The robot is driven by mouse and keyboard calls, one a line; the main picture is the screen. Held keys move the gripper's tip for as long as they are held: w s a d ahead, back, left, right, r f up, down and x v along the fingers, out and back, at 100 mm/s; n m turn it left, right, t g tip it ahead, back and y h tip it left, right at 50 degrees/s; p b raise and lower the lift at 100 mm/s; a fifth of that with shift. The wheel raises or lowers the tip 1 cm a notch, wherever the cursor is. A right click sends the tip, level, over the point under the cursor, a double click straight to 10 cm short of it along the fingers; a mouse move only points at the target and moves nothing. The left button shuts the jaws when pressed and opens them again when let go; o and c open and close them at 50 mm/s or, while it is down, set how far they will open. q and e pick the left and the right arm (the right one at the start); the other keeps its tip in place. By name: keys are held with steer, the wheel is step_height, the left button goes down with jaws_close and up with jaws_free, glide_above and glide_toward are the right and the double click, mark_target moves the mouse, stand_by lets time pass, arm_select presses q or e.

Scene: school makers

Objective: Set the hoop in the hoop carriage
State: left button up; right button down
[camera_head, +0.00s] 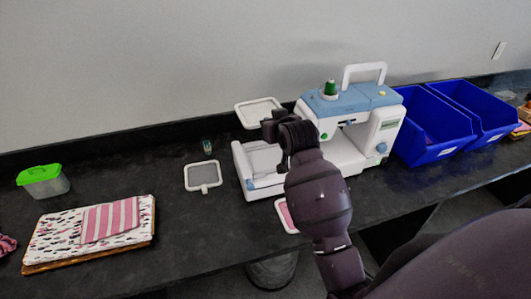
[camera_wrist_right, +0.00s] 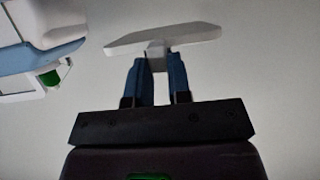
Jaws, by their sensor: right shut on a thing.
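My right gripper (camera_head: 272,128) is shut on a white square hoop with a grey inside (camera_head: 258,112), held up at the left of the sewing machine. In the right wrist view, the fingers of my right gripper (camera_wrist_right: 160,68) grip the tab of the hoop (camera_wrist_right: 165,40), which shows nearly edge-on. The blue and white sewing machine (camera_head: 375,98) stands on the counter. Its white left-hand bed (camera_head: 247,178), where the hoop carriage seems to be, lies below the held hoop. My arm partly hides the machine. My left gripper is not in view.
Another grey hoop (camera_head: 203,176) lies left of the machine, and a pink one (camera_head: 287,215) lies in front, partly hidden. A small green-topped item (camera_head: 207,147), a green-lidded box (camera_head: 43,180) and folded fabric (camera_head: 75,232) are left. Blue bins (camera_head: 432,125) stand right.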

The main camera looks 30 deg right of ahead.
steer(key=shift+m, duration=0.4)
steer(key=d+f, duration=0.1)
steer(key=f, duration=0.5)
steer(key=w+d+f, duration=0.1)
steer(key=f, duration=0.5)
steer(key=d+f+p, duration=0.1)
steer(key=f, duration=0.5)
steer(key=shift+w, duration=0.35)
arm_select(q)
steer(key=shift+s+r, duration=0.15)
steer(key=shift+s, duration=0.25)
arm_select(e)
steer(key=shift+f, duration=0.15)
steer(key=c, duration=1.1)
jaws_free()
steer(key=shift+o, duration=0.2)
